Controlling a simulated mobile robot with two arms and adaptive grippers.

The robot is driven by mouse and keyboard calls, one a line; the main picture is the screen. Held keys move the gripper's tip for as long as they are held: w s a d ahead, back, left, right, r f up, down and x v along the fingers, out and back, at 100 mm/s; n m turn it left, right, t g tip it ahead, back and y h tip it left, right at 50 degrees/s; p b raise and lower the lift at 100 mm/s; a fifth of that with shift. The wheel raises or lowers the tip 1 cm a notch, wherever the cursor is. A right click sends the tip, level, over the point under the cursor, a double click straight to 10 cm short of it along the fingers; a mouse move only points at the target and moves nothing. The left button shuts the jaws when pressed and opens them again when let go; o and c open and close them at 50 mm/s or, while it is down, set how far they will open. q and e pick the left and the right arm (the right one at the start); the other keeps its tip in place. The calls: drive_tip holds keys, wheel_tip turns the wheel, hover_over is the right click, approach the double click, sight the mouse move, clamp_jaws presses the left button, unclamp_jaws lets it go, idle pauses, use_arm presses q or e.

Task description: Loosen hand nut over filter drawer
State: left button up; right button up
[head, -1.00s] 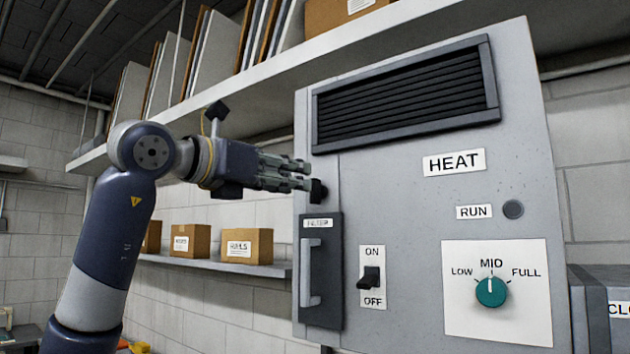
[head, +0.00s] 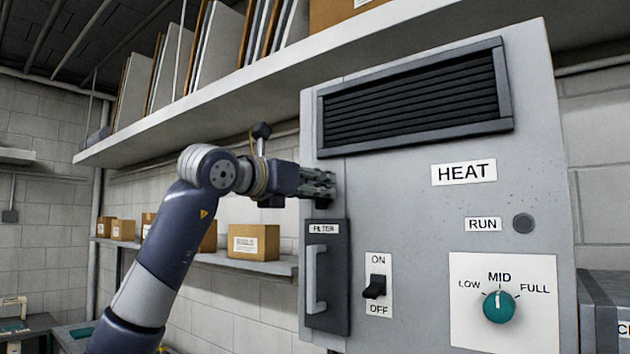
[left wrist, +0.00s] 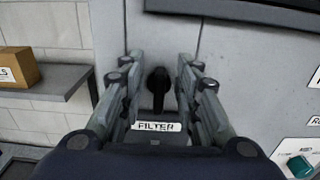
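The black hand nut (left wrist: 158,80) sticks out of the grey unit just above the filter drawer. In the head view my gripper mostly covers it. The filter drawer (head: 338,278) is a dark panel with a grey vertical handle and a FILTER label; its top edge also shows in the left wrist view (left wrist: 150,138). My left gripper (head: 328,184) is at the unit's left edge, above the drawer. In the left wrist view its fingers (left wrist: 160,65) are open, one on each side of the nut, with a visible gap to each. My right gripper is not in view.
The unit's face carries a louvred vent (head: 415,97), an ON/OFF switch (head: 376,287), a RUN button (head: 523,223) and a teal dial (head: 499,306) pointing at MID. A long shelf (head: 220,108) runs above my arm. Boxes (head: 254,241) stand on a lower shelf to the left.

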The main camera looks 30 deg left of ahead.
use_arm(q)
clamp_jaws()
idle(0.4)
drive_tip(key=n+b, duration=0.1)
drive_tip(key=n, duration=0.5)
drive_tip(key=a+f+n+b, duration=0.1)
drive_tip(key=n+b, duration=0.1)
drive_tip(key=n, duration=0.4)
drive_tip(key=a+f+n+b, duration=0.1)
drive_tip(key=n+b, duration=0.1)
drive_tip(key=n, duration=0.3)
drive_tip(key=shift+w+n, duration=0.1)
drive_tip(key=shift+n, duration=0.3)
idle(0.4)
unclamp_jaws()
